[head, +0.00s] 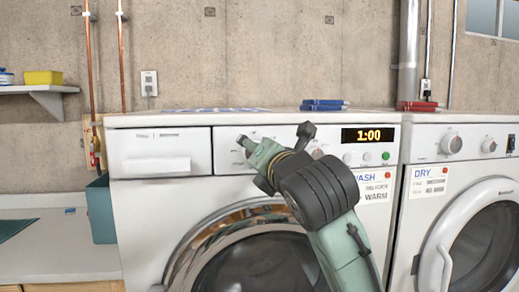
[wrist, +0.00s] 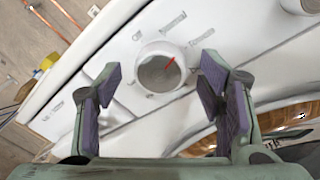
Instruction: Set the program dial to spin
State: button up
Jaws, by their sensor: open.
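The program dial (wrist: 158,68) is a round white knob with a grey face on the washer's control panel, seen in the wrist view. Its red pointer line slants to the upper right of the picture. Small labels ring the dial, too blurred to read, so I cannot tell which one is spin. My gripper (wrist: 160,66) is open, with one purple-padded finger on either side of the dial. I cannot tell whether the fingers touch it. In the head view my gripper (head: 256,148) is in front of the washer (head: 160,225) and hides the dial.
The washer's display (head: 368,135) reads 1:00, with several round buttons below it. The drawer front (head: 158,155) is to the left and the round door (head: 220,235) is below. A dryer (head: 465,175) stands at the right. Blue folded items (head: 324,105) lie on top.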

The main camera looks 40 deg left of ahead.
jog(key=shift+a, duration=0.1)
jog(key=shift+c, duration=0.4)
jog(key=c, duration=1.1)
jog(key=shift+o, duration=0.2)
